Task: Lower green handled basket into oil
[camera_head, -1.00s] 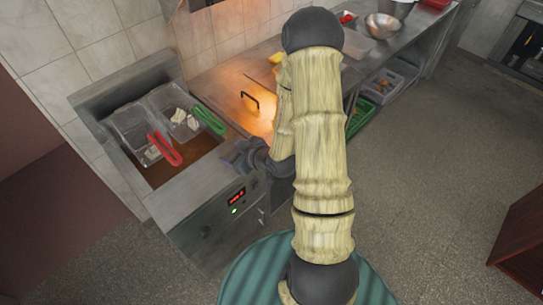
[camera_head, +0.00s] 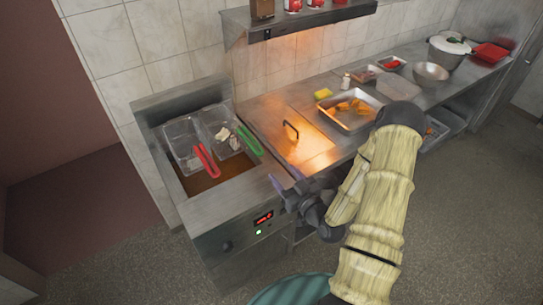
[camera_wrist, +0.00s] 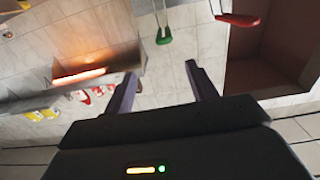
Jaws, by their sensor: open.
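The green handled basket is a wire basket (camera_head: 221,126) with a green handle (camera_head: 248,141), at the back right of the fryer, with pale food pieces in it. It hangs over the fryer well, beside a second basket (camera_head: 183,143) with a red handle (camera_head: 207,161). Brown oil (camera_head: 205,180) shows below them. My gripper (camera_head: 285,183) is open and empty, in front and to the right of the green handle, apart from it. In the wrist view the green handle (camera_wrist: 164,38) is ahead of and between the open fingers (camera_wrist: 164,82), and the red handle (camera_wrist: 238,19) is to the right.
Right of the fryer is a counter cover with a dark handle (camera_head: 291,130). A metal tray of food (camera_head: 349,108) and a yellow sponge (camera_head: 323,93) lie beyond. A shelf (camera_head: 300,17) overhangs the counter.

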